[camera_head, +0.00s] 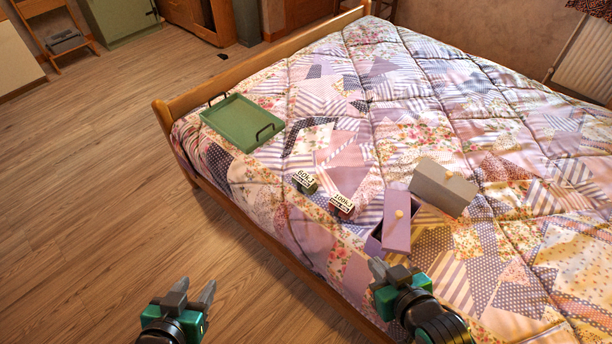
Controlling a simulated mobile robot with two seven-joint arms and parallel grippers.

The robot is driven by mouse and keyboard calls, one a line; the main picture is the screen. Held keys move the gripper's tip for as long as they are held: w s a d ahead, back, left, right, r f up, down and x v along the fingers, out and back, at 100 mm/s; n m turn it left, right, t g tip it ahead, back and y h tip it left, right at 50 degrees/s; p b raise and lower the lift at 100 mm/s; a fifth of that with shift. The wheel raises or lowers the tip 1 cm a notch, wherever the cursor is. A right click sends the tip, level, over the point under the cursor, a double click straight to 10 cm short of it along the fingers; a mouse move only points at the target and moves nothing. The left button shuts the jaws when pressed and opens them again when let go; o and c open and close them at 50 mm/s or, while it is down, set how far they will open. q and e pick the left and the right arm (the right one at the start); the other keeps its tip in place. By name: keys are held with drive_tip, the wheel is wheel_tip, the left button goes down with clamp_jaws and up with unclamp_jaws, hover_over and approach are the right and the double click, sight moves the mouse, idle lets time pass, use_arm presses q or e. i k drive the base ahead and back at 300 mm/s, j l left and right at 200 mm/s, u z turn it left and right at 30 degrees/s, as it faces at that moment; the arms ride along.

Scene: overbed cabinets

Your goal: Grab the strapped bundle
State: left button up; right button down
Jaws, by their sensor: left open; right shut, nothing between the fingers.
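Two small dark bundle-like items with white printed labels lie close together on the patchwork bed: a greenish-grey one (306,187) and a reddish one (341,211) to its right. They are too small for me to tell which is strapped. My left gripper (194,288) is open and empty, over the wooden floor at the bottom left, well short of the bed. My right gripper (380,268) is shut and empty at the near edge of the bed, below the reddish item and apart from it in the picture.
A green tray (230,125) with dark handles sits on the bed's left part. A wooden bed frame (255,240) edges the mattress. The floor at left is clear.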

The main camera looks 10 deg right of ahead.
sight(339, 205)
drive_tip(key=z, duration=0.8)
drive_tip(key=j+z, duration=0.35)
drive_tip(key=k+j+z, duration=0.1)
drive_tip(key=z, duration=0.25)
drive_tip(key=k+j+z, duration=0.1)
drive_tip(key=j+z, duration=0.2)
drive_tip(key=k+j+z, duration=0.1)
drive_tip(key=j, duration=0.3)
drive_tip(key=k+j+z, duration=0.15)
drive_tip(key=k+j, duration=0.15)
drive_tip(key=k+j+z, duration=0.1)
drive_tip(key=k+j, duration=0.15)
drive_tip(key=j, duration=0.15)
